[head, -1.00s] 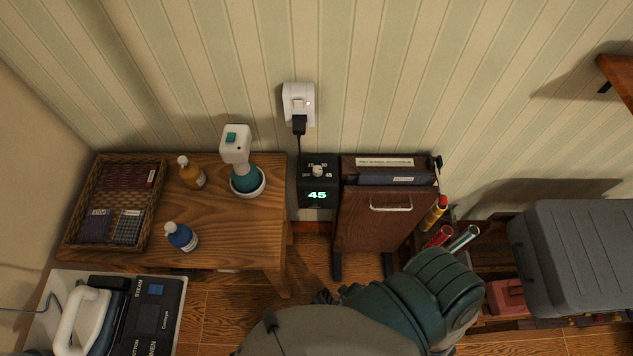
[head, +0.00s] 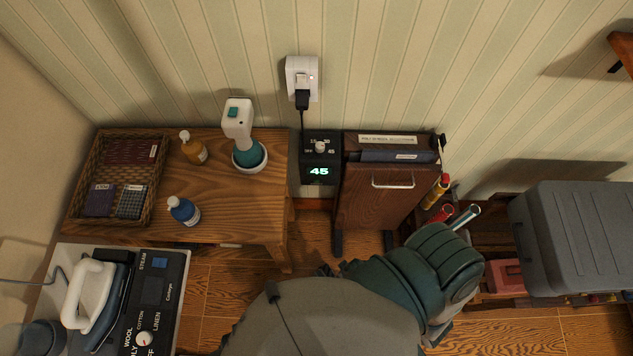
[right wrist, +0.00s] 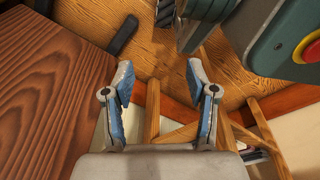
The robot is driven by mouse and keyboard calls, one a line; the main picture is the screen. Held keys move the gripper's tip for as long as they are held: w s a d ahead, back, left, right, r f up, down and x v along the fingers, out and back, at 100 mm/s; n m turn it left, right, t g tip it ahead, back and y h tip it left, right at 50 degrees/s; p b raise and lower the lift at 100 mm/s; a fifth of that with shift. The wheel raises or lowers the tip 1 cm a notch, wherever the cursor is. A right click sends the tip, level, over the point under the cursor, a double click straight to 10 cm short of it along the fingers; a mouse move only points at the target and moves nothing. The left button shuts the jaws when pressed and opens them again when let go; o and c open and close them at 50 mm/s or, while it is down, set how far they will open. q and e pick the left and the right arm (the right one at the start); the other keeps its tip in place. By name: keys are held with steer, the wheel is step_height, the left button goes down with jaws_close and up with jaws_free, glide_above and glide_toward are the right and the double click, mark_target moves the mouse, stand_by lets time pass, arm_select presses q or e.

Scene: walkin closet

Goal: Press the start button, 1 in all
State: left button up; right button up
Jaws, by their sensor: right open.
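A black control box (head: 320,157) with a white knob, time marks and a lit green "45" stands against the wall, between the wooden table and the brown trouser press (head: 374,205). I cannot make out a separate start button on it. In the right wrist view my right gripper (right wrist: 160,82) is open and empty, its two blue-padded fingers apart above the floor. A dark reddish-brown wooden panel (right wrist: 45,85) lies to its left. In the head view my right arm covers the lower middle and its gripper is hidden. My left gripper is not in view.
The table (head: 225,195) holds a wicker basket (head: 152,195), two small bottles and a white-and-teal device (head: 238,120). An iron (head: 92,290) stands at lower left. A plug sits in the wall socket (head: 301,75). A grey case (head: 575,240) stands at right.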

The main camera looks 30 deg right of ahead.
jaws_close()
stand_by(1.1)
